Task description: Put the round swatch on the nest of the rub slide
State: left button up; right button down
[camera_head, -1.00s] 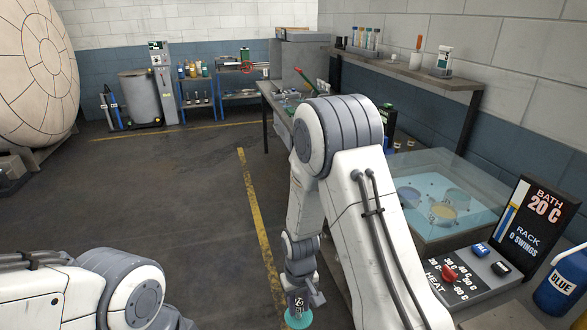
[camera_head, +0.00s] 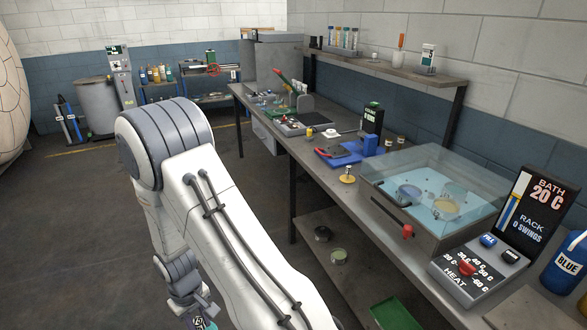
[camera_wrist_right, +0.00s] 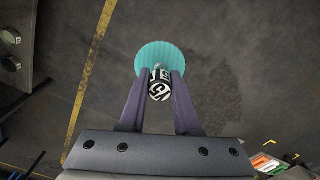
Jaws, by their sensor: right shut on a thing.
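The round swatch is a teal disc with a ribbed rim, seen in the right wrist view (camera_wrist_right: 187,58). A small black-and-white marked holder (camera_wrist_right: 160,84) sits against it. My right gripper (camera_wrist_right: 160,75) is shut on this holder, with a finger on each side, and carries the swatch above the floor. In the head view, my right gripper (camera_head: 192,312) is at the bottom edge and the swatch is mostly cut off. I cannot tell for certain which bench device is the rub slide; a low device with a pale disc (camera_head: 331,133) stands mid-bench. My left gripper is out of view.
The long bench (camera_head: 270,118) runs along the right wall. A shelf (camera_head: 385,70) hangs above. Open floor (camera_head: 80,230) lies left of my arm.

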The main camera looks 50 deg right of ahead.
aim_at(336, 149)
jog(key=z, duration=0.05)
jog(key=i, duration=1.2)
jog(key=z, duration=1.2)
jog(key=i, duration=0.8)
jog(key=z, duration=0.8)
